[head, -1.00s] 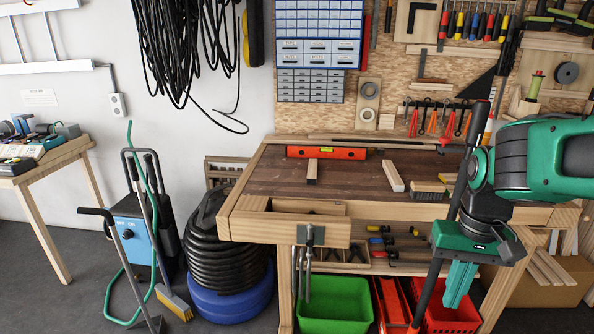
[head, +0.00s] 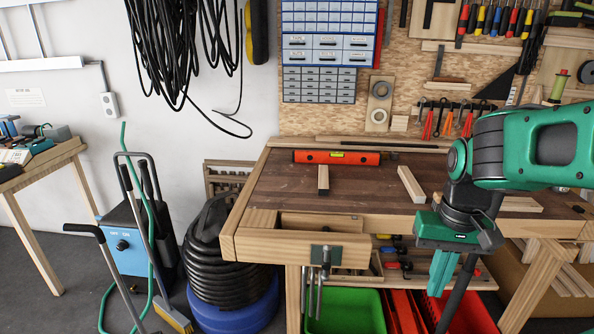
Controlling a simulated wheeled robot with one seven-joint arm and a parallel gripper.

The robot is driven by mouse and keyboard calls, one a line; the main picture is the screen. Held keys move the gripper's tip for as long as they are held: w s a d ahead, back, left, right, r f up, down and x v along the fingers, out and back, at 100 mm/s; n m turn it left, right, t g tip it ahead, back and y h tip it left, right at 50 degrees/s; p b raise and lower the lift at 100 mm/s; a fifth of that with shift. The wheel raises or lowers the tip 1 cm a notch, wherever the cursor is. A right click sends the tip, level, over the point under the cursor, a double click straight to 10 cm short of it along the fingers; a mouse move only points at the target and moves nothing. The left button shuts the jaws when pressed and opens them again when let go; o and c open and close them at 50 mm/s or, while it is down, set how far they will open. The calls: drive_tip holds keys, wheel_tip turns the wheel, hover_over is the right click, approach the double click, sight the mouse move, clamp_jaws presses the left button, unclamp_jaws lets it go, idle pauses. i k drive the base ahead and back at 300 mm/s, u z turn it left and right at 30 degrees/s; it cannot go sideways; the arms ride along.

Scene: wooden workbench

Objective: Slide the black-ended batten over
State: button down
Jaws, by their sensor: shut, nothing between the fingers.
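A short wooden batten (head: 323,177) lies on the dark bench top, left of centre, pointing toward the front edge. Its near end looks dark, though it is small in the picture. A paler, longer batten (head: 411,184) lies at an angle to its right, with a light near end. Another pale batten (head: 521,204) lies farther right, partly behind my arm. My gripper (head: 441,290) points down in front of the bench, below top level. It is shut and empty, apart from all the battens.
The workbench (head: 395,224) has a raised wooden front edge and a vise (head: 325,256) at its front left. A red level (head: 337,157) lies at the back. A green bin (head: 345,311) and red bins stand below. The bench top between the two left battens is clear.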

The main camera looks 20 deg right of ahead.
sight(323, 174)
drive_tip(key=z, duration=0.05)
drive_tip(key=i, duration=1.05)
